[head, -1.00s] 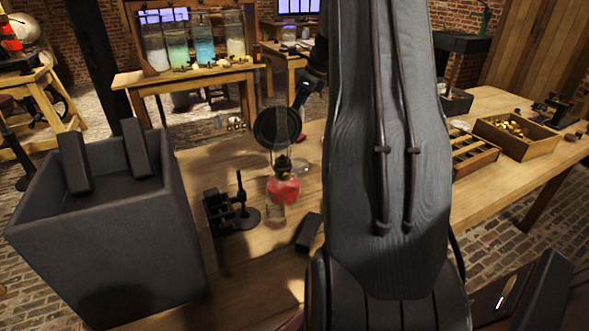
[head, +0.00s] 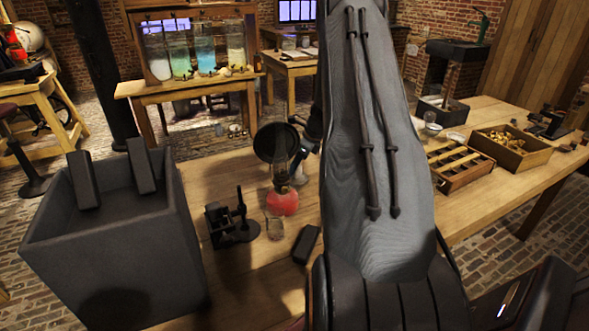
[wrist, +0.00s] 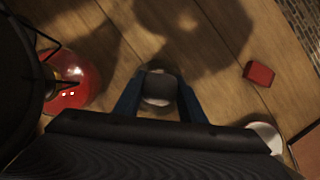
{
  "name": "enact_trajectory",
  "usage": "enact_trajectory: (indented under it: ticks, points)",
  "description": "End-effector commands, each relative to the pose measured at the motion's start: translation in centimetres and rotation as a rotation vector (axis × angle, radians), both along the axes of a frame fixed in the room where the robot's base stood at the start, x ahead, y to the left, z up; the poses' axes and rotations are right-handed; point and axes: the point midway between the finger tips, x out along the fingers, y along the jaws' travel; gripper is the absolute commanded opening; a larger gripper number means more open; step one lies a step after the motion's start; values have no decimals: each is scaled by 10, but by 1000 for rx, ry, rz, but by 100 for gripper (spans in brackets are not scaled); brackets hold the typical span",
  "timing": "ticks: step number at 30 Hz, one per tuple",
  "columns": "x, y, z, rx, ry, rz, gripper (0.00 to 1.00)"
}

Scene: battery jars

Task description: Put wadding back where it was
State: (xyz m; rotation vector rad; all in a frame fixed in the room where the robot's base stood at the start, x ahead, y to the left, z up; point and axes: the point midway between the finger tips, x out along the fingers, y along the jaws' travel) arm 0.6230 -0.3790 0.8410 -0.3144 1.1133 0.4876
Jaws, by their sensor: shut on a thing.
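In the wrist view my gripper (wrist: 158,92) has its two blue fingers closed around a small rounded thing (wrist: 158,88), dark grey above and paler below. It may be the wadding, but its material is too dim to be sure. It is over the wooden table, and its height above the top cannot be told.
A red block (wrist: 259,73) and a white round dish (wrist: 265,134) lie right of the gripper. In the head view, a black stand (head: 230,222), a small glass (head: 275,228) and a dark block (head: 306,244) are near the lamp. A compartmented tray (head: 460,168) and wooden box (head: 510,150) stand right.

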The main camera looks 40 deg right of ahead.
Motion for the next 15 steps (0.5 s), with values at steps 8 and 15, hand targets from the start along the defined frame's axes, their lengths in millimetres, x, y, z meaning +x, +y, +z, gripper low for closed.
enact_trajectory:
  ticks: [8,15]
  points:
    - [0,0,-13,-1,-1,0,4]
    - [0,0,-17,-1,0,0,40]
